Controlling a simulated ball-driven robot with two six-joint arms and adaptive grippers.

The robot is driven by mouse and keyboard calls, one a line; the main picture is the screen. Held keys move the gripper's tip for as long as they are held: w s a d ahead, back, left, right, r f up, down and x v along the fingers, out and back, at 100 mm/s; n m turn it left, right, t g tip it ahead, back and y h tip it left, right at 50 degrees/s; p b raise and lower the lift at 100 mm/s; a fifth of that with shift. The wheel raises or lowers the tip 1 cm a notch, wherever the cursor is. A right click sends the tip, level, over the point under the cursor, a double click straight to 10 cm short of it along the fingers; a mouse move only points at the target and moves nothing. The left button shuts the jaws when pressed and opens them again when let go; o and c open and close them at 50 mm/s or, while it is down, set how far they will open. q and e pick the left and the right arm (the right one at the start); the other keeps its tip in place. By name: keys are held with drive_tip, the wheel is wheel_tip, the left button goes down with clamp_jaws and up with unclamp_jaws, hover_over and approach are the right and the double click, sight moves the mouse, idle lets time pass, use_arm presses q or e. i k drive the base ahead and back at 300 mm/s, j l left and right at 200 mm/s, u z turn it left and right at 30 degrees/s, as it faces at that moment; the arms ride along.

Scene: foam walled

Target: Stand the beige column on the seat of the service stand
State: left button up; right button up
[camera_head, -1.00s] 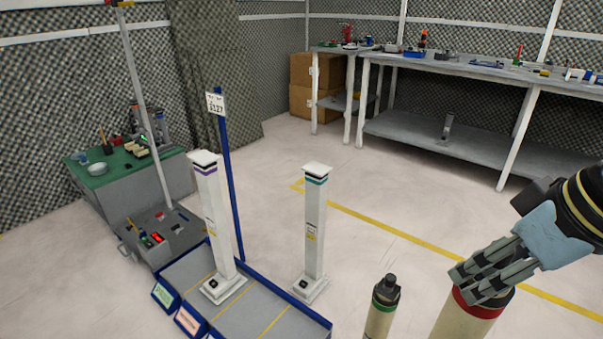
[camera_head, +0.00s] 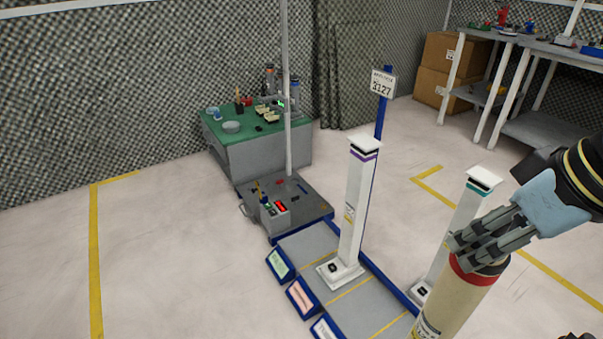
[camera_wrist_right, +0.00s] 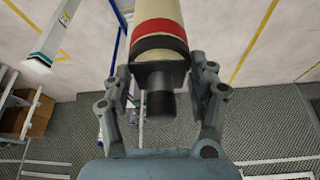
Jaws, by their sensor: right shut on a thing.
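The beige column (camera_head: 455,300) has a red band and a dark cap at its top and tilts slightly in the head view. My right gripper (camera_head: 478,250) is shut on its top end, and the column's foot is out of the frame. In the right wrist view the column (camera_wrist_right: 158,15) is between the fingers of the gripper (camera_wrist_right: 160,82). I cannot tell for certain which piece is the service stand. A low dark-grey platform (camera_head: 312,212) with a pole and a red-lit box stands left of centre. My left gripper is not in view.
A white column (camera_head: 354,215) with a purple band stands on a grey floor tray (camera_head: 305,243) with blue edging. A teal-banded white column (camera_head: 457,230) stands right of it. A blue post holds a sign (camera_head: 383,84). A green-topped bench (camera_head: 225,128) is behind; floor at left is clear.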

sight(288, 196)
drive_tip(key=i+j+u, duration=0.5)
drive_tip(key=u, duration=0.25)
drive_tip(key=i+j+u, duration=0.35)
drive_tip(key=i+z, duration=0.1)
drive_tip(key=i, duration=0.5)
drive_tip(key=i+j+z, duration=0.1)
drive_tip(key=i, duration=0.55)
drive_tip(key=i+l+z, duration=0.15)
drive_tip(key=i+z, duration=0.55)
drive_tip(key=i, duration=0.2)
drive_tip(key=i+j+z, duration=0.15)
drive_tip(key=i+z, duration=0.2)
drive_tip(key=i, duration=0.15)
